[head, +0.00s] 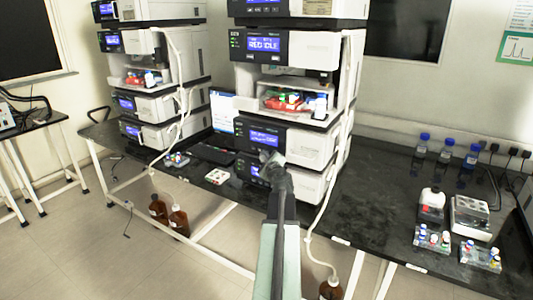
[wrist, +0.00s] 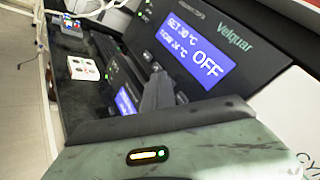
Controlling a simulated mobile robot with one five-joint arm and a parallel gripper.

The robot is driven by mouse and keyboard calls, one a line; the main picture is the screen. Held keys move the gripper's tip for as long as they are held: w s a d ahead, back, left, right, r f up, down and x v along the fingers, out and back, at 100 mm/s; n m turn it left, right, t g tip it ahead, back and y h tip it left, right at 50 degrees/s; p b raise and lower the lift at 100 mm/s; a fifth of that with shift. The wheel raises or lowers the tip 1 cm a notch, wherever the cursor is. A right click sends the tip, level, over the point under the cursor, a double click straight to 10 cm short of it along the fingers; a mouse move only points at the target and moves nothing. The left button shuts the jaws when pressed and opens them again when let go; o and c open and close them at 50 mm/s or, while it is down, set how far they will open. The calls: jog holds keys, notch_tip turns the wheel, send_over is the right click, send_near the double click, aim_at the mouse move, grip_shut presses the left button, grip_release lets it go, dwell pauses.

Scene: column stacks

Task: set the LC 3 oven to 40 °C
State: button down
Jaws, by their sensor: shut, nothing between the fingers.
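The oven in front of my gripper is a black-fronted module (head: 312,147) low in the right-hand stack. In the wrist view its blue display (wrist: 197,50) reads SET 30 °C, a second line that looks like 24 °C, and a large OFF. Small buttons (wrist: 147,12) sit at the display's left end. I cannot read an LC 3 label. My gripper (head: 268,157) is shut and empty, just in front of the lower modules. In the wrist view its fingertips (wrist: 156,72) overlap the panel below the display; I cannot tell whether they touch it.
Another module's display (wrist: 125,101) glows below the oven. A second stack (head: 160,100) stands to the left, with a keyboard (head: 207,153) between the stacks. A white block with coloured spots (head: 217,175) lies near the bench edge. Blue-capped bottles (head: 446,150) stand on the right bench.

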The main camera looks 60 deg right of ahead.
dwell(0.4)
jog(key=shift+a, duration=0.75)
jog(key=shift+d, duration=0.1)
jog(key=shift+d, duration=0.35)
jog(key=shift+d, duration=0.3)
dwell(0.9)
jog(key=shift+a, duration=0.75)
jog(key=shift+a, duration=0.1)
jog(key=a, duration=0.4)
jog(key=shift+a, duration=0.4)
